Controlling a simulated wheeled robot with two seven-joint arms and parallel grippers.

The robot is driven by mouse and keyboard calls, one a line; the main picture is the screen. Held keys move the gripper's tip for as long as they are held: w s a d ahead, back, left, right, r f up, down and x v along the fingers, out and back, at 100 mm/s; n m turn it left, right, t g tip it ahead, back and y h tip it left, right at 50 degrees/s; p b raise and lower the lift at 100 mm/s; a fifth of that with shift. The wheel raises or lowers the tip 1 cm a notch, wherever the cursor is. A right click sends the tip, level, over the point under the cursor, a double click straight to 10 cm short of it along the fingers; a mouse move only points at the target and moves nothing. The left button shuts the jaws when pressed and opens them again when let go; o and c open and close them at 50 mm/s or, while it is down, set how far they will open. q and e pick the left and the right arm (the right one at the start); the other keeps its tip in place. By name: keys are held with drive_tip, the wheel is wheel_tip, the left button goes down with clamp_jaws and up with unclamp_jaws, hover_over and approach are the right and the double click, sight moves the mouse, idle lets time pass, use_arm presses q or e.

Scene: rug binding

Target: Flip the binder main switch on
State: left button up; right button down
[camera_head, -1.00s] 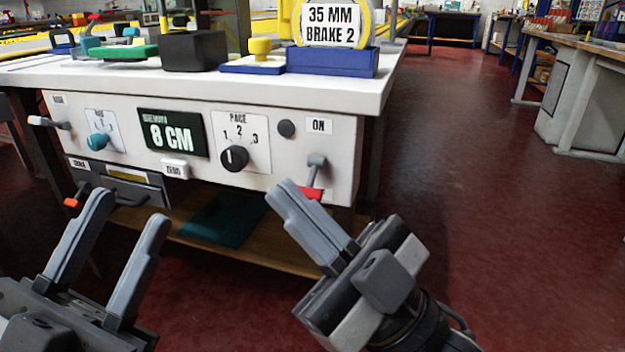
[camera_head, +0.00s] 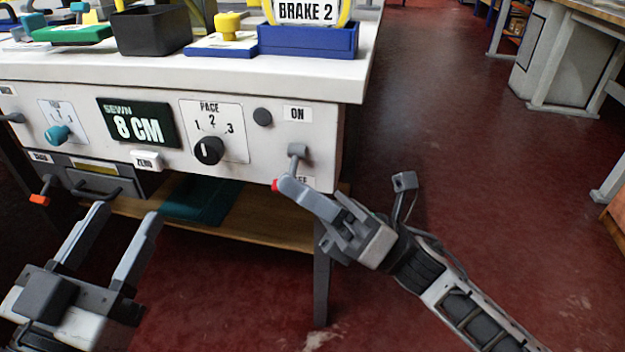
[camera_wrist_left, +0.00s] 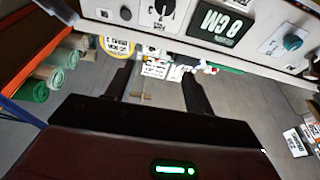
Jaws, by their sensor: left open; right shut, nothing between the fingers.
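The binder's white front panel (camera_head: 330,120) carries the main switch (camera_head: 297,155), a grey lever with a red tip, at its right end. An ON label (camera_head: 297,114) sits above the lever and a partly hidden label sits below. The lever points down, its red tip low. My right gripper (camera_head: 283,188) is shut and empty, its fingertips at the red tip and covering most of it; I cannot tell if they touch. My left gripper (camera_head: 128,228) is open and empty, below the panel's left part. Its fingers also show in the left wrist view (camera_wrist_left: 158,88).
The panel also holds a black pace knob (camera_head: 209,150), a teal knob (camera_head: 58,134), an 8 CM display (camera_head: 138,124) and a zero button (camera_head: 145,160).

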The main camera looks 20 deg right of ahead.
sight(293, 172)
use_arm(q)
drive_tip(key=s+d+f+n+g+y+p, duration=0.1)
drive_tip(key=s+f+n+g+y+p, duration=0.2)
drive_tip(key=f, duration=0.4)
drive_tip(key=shift+s+f+n+g+p, duration=0.35)
drive_tip(key=shift+s+n+g+p, duration=0.15)
drive_tip(key=shift+s+n+p, duration=0.45)
use_arm(e)
drive_tip(key=w+d+f+n+g+h, duration=0.2)
drive_tip(key=d+f+n+h, duration=0.1)
drive_tip(key=d+f+n, duration=0.9)
drive_tip(key=shift+w+d+n+g+h, duration=0.35)
drive_tip(key=shift+d+n+g+h, duration=0.05)
drive_tip(key=shift+d, duration=0.15)
use_arm(q)
drive_tip(key=shift+d, duration=0.1)
drive_tip(key=shift+f+p, duration=0.1)
drive_tip(key=shift+p, duration=0.35)
use_arm(e)
drive_tip(key=w+a+r, duration=0.2)
drive_tip(key=a+r, duration=0.3)
drive_tip(key=a, duration=0.5)
drive_tip(key=shift+w+r, duration=0.35)
use_arm(q)
drive_tip(key=shift+f+m+y, duration=0.1)
drive_tip(key=shift+m+y, duration=0.15)
drive_tip(key=shift+y, duration=0.05)
use_arm(e)
drive_tip(key=shift+s+r+m, duration=0.1)
drive_tip(key=shift+m, duration=0.2)
